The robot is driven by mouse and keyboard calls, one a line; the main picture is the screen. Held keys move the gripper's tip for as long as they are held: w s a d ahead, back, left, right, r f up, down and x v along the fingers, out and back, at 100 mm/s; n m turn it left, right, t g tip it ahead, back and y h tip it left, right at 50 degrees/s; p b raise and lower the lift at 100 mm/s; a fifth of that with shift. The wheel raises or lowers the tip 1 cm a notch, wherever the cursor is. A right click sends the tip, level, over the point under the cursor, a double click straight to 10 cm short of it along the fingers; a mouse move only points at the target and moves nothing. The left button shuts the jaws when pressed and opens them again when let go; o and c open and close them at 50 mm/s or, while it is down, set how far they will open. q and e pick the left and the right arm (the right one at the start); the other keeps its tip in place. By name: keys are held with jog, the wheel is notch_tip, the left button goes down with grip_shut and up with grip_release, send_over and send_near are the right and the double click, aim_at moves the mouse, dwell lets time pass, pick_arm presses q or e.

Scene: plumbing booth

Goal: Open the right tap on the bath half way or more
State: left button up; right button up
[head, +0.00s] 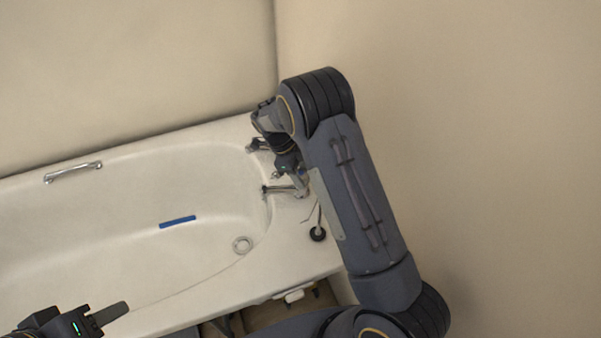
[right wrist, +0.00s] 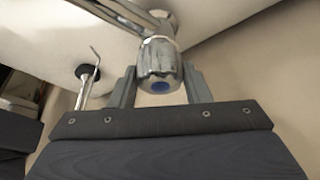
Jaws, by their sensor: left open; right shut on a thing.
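The white bath (head: 130,190) has two chrome taps at its right end. The far tap (head: 255,146) is partly behind my right arm. The near tap (head: 279,189) has its spout over the bath; its handle is mostly hidden by my right gripper (head: 297,180) in the head view. My left gripper (head: 108,314) is open at the lower left, apart from the taps.
A black round piece with a thin bent metal rod (head: 318,234) stands on the rim near the tap; it also shows in the right wrist view (right wrist: 87,72). Walls (head: 480,120) stand behind and right.

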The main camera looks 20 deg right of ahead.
jog(key=shift+n, duration=0.3)
jog(key=n+t+b, duration=0.1)
jog(key=n, duration=0.2)
jog(key=shift+f+h+b, duration=0.1)
jog(key=shift+h+b, duration=0.2)
jog(key=shift+b, duration=0.1)
jog(key=n+t+b, duration=0.1)
jog(key=n, duration=0.2)
jog(key=shift+n+t+b, duration=0.3)
jog(key=n+t+b, duration=0.1)
jog(key=n, duration=0.2)
jog(key=shift+s+n+b, duration=0.1)
jog(key=shift+n+b, duration=0.2)
jog(key=shift+b, duration=0.05)
jog(key=n+t+b, duration=0.1)
jog(key=n, duration=0.2)
jog(key=shift+n+t, duration=0.3)
jog(key=n+t+y+b, duration=0.1)
jog(key=n, duration=0.2)
jog(key=shift+n+y, duration=0.3)
jog(key=n+y, duration=0.1)
jog(key=n, duration=0.3)
jog(key=shift+d+t+b, duration=0.1)
jog(key=shift+t+b, duration=0.2)
jog(key=shift+n+y, duration=0.3)
